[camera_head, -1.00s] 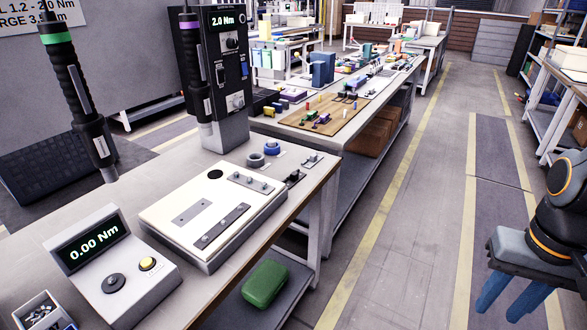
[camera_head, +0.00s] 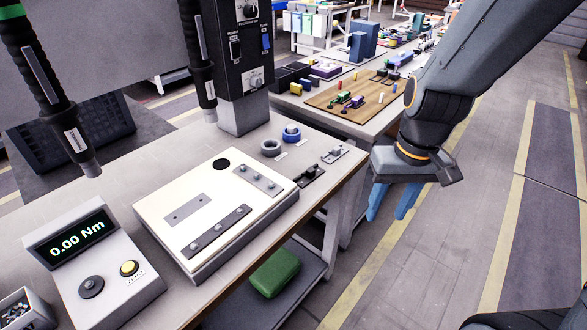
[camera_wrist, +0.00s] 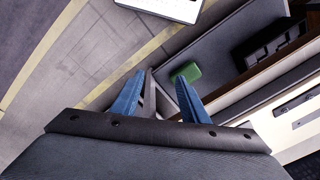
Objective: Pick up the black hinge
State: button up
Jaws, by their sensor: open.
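The black hinge (camera_head: 309,175) lies on the bench top near its right edge, just right of the white fixture board. A grey hinge (camera_head: 334,153) lies a little behind it. My gripper (camera_head: 392,202) hangs off the bench's right edge, right of the hinge and apart from it. Its blue fingers are apart with nothing between them. In the wrist view my gripper (camera_wrist: 158,92) points down past the bench, and I cannot make out the black hinge there.
The white fixture board (camera_head: 160,212) carries metal strips. Two screwdrivers (camera_head: 48,90) hang above the bench. A torque display (camera_head: 80,240) stands at front left, and two rings (camera_head: 271,147) lie behind the board. A green case (camera_head: 275,273) sits on the lower shelf.

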aim_at(311, 170)
jog(key=w+a+r+n+t+y+p, duration=0.1)
jog(key=w+a+n+p, duration=0.25)
jog(key=w+a, duration=0.4)
jog(key=w+a+r+n+t+y+p, duration=0.1)
jog(key=w+a+n+y+p, duration=0.3)
jog(key=w, duration=0.6)
jog(key=shift+w+a+f+n+t+h, duration=0.15)
jog(key=shift+w+a+f+h, duration=0.35)
jog(key=shift+f, duration=0.8)
jog(key=shift+w+a+f+n+t+h, duration=0.1)
jog(key=shift+w+a+f+n+h, duration=0.3)
jog(key=shift+f, duration=0.85)
jog(key=shift+w+a+f+m+t+h, duration=0.15)
jog(key=shift+a+f+h, duration=0.15)
jog(key=shift+a+f, duration=0.7)
jog(key=shift+d+f, duration=0.3)
grip_shut()
